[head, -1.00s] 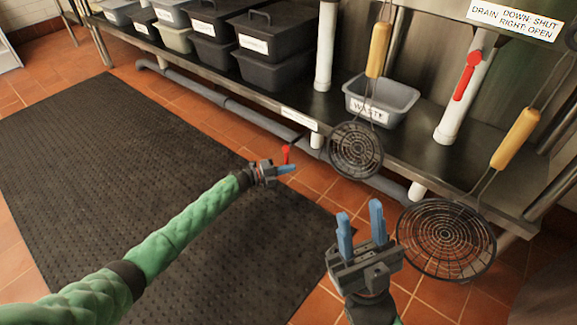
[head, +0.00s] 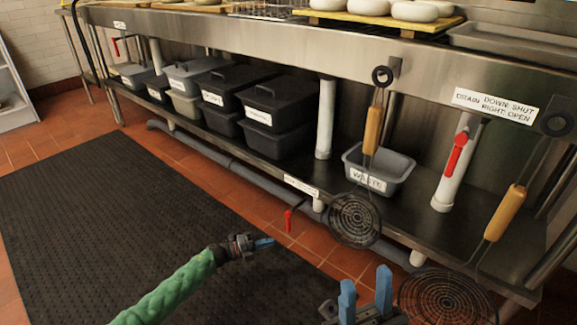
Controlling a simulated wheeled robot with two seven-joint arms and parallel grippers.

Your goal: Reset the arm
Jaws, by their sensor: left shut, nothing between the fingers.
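My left gripper (head: 264,243), on the green arm from the lower left, is shut and empty. It is over the black mat, lower left of a small red valve handle (head: 289,220) and apart from it in the picture. My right gripper (head: 366,284) is at the bottom edge with its two blue fingers spread and nothing between them. Its base is partly cut off by the frame.
A steel bench with a lower shelf (head: 408,222) runs across the back. Two wire skimmers (head: 355,220) hang at its front, one near my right gripper. A red drain handle (head: 455,153) points down. A grey waste tub (head: 381,178) stands on the shelf. The mat (head: 110,200) is clear.

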